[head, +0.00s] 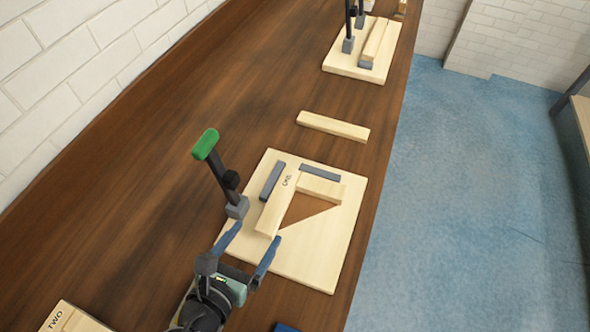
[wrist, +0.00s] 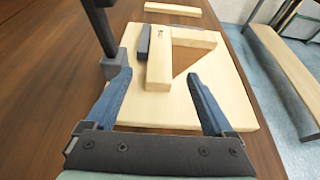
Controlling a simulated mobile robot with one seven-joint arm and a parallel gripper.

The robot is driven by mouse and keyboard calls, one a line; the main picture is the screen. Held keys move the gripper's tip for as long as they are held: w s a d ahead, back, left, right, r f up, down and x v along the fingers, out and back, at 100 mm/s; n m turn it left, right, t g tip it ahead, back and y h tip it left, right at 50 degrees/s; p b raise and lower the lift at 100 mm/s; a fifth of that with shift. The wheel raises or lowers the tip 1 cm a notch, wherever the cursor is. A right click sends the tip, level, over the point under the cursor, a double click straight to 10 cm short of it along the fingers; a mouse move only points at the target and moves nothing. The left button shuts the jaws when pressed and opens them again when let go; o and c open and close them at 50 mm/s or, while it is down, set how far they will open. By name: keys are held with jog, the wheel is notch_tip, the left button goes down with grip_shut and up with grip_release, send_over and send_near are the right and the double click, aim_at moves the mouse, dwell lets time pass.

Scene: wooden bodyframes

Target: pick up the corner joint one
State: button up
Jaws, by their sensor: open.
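The corner joint one is a pale wooden L-shaped piece (head: 272,212), with dark lettering near its corner, lying on a light square board (head: 318,262). In the wrist view the joint (wrist: 159,70) has one arm running toward me and the other going right. A brown triangular area shows inside the L. My gripper (head: 252,243) is open and empty, with blue fingers. In the wrist view my gripper (wrist: 158,76) has one finger on each side of the joint's near arm, apart from it. Whether the fingertips are level with the joint is unclear.
A green-handled clamp (head: 206,144) rises at the board's left edge, close to my left finger. Grey blocks (head: 320,174) flank the joint. A loose plank (head: 333,126) lies beyond the board. Another board with parts (head: 343,70) stands farther back. A piece marked TWO (head: 66,312) is at lower left.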

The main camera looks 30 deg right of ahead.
aim_at(272, 212)
jog(key=x, duration=0.8)
jog(key=shift+d+f, duration=0.15)
jog(key=shift+f, duration=0.35)
grip_shut()
